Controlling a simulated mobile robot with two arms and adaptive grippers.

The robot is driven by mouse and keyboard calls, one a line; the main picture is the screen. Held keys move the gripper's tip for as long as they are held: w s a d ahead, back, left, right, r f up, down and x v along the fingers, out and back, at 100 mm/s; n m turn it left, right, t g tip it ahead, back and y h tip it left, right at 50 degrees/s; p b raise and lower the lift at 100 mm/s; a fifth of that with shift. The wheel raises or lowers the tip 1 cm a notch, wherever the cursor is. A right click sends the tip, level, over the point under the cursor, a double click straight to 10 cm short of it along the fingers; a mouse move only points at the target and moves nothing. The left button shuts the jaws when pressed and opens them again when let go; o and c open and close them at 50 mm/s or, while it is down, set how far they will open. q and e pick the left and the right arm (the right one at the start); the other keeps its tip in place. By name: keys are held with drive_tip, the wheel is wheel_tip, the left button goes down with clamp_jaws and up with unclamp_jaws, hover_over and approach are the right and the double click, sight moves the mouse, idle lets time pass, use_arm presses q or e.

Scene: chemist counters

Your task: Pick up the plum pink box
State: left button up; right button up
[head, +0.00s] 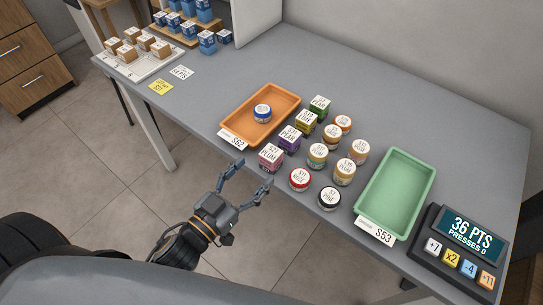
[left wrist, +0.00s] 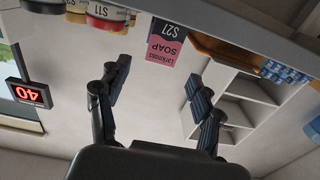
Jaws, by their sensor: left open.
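The plum pink box (head: 270,157) stands near the front edge of the grey counter, just right of the orange tray. Its top label reads S27 PLUM. In the left wrist view, which is upside down, the pink box (left wrist: 165,46) shows at the top middle, beyond and between the fingers. My left gripper (head: 253,175) is open and empty in front of the counter edge, close to the box and apart from it. The open fingers (left wrist: 156,85) also show in the left wrist view. My right gripper is not in view.
A purple box (head: 289,139) stands right behind the pink box. A red jar (head: 299,180) is close on its right, with several jars beyond. The orange tray (head: 284,98) holds a blue jar (head: 262,113). A green tray (head: 397,193) and a points display (head: 463,242) are farther right.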

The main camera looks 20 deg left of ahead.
sight(266, 160)
use_arm(q)
drive_tip(key=p+x, duration=0.1)
drive_tip(key=x, duration=0.6)
drive_tip(key=shift+w+f, duration=0.15)
drive_tip(key=shift+w, duration=0.15)
drive_tip(key=shift+s, duration=0.1)
drive_tip(key=c, duration=1.3)
